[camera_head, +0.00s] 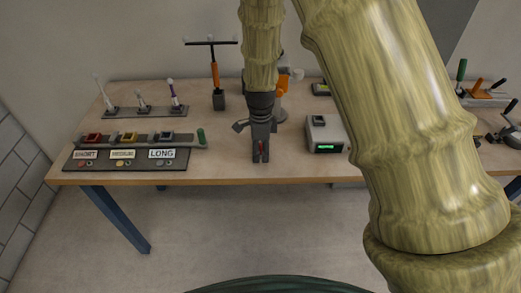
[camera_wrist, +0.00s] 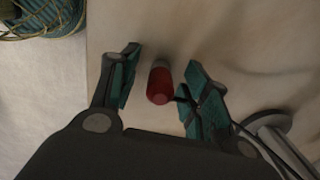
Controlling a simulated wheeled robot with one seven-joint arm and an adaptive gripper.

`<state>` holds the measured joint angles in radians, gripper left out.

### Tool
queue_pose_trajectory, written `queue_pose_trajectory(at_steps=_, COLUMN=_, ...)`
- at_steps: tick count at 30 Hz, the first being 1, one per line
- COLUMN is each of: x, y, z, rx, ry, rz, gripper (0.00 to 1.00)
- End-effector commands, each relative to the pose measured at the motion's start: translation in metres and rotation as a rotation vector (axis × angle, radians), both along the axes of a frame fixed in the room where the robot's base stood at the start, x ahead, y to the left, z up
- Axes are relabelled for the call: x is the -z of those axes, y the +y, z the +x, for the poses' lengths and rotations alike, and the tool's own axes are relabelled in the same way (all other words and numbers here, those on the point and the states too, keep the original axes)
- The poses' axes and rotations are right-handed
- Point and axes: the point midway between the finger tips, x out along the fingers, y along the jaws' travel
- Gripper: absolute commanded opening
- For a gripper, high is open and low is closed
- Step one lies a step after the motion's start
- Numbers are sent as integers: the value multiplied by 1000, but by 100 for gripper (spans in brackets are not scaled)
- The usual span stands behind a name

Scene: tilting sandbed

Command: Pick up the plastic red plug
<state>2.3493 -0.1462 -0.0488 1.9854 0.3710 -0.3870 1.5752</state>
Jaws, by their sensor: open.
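The red plug (camera_wrist: 160,84) shows in the wrist view as a short red cylinder with a pale tip. It lies between the two open fingers of my gripper (camera_wrist: 160,88), apart from the left finger and close to the right one. I cannot tell whether the right finger touches it. In the head view my gripper (camera_head: 260,158) points down over the middle front of the table, and a bit of red (camera_head: 264,148) shows at its fingers.
The wooden table (camera_head: 220,172) carries a labelled board (camera_head: 120,160) at left, a tester box with a green display (camera_head: 325,136) just right of my gripper, and an orange-handled tool (camera_head: 215,78) behind. A thin dark cable (camera_wrist: 262,140) runs by the right finger.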

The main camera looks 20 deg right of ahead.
Motion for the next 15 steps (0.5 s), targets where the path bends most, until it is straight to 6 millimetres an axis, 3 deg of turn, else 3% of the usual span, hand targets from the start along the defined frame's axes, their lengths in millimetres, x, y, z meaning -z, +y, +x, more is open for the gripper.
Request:
queue_pose_trajectory(at_steps=5, x=0, y=0, z=0, rx=0, ry=0, rz=0, gripper=47)
queue_pose_trajectory(at_steps=13, x=0, y=0, z=0, rx=0, ry=0, rz=0, gripper=1)
queue_pose_trajectory(at_steps=15, x=0, y=0, z=0, rx=0, ry=0, rz=0, gripper=0)
